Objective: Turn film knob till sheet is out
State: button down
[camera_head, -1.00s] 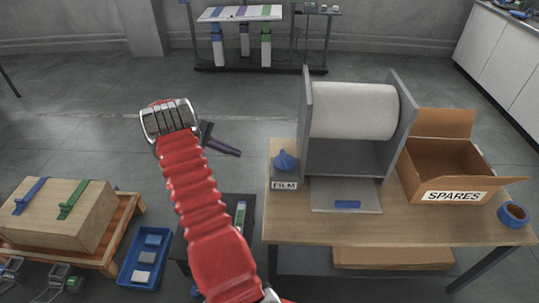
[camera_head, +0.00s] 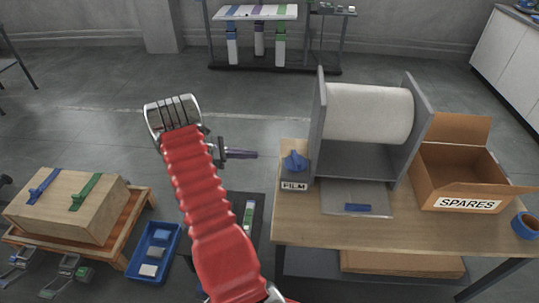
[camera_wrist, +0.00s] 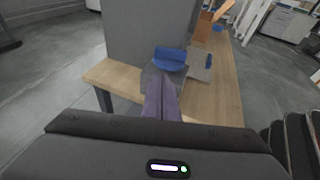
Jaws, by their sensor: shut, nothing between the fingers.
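The blue film knob (camera_head: 294,161) sits on a grey box with a FILM label (camera_head: 294,186) at the table's left edge. In the wrist view the knob (camera_wrist: 170,59) lies just beyond my fingertips. My gripper (camera_head: 254,154) has dark purple fingers, shut and empty, pointing right at the knob with a small gap in the head view. It also shows in the wrist view (camera_wrist: 161,82). The white film roll (camera_head: 368,112) hangs between two grey side plates. A grey, see-through sheet (camera_head: 338,197) with a blue strip (camera_head: 357,207) lies on the table below the roll.
An open SPARES carton (camera_head: 462,180) stands on the table (camera_head: 390,232) to the right, with a blue tape roll (camera_head: 525,226) beside it.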

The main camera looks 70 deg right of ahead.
send_near(292, 154)
jog(key=x, duration=0.5)
jog(key=shift+a+f, duration=0.2)
jog(key=shift+f, duration=0.1)
jog(key=shift+s+d, duration=0.3)
jog(key=shift+s, duration=0.25)
jog(key=shift+s+d, duration=0.45)
jog(key=shift+d, duration=0.1)
jog(key=shift+w, duration=0.1)
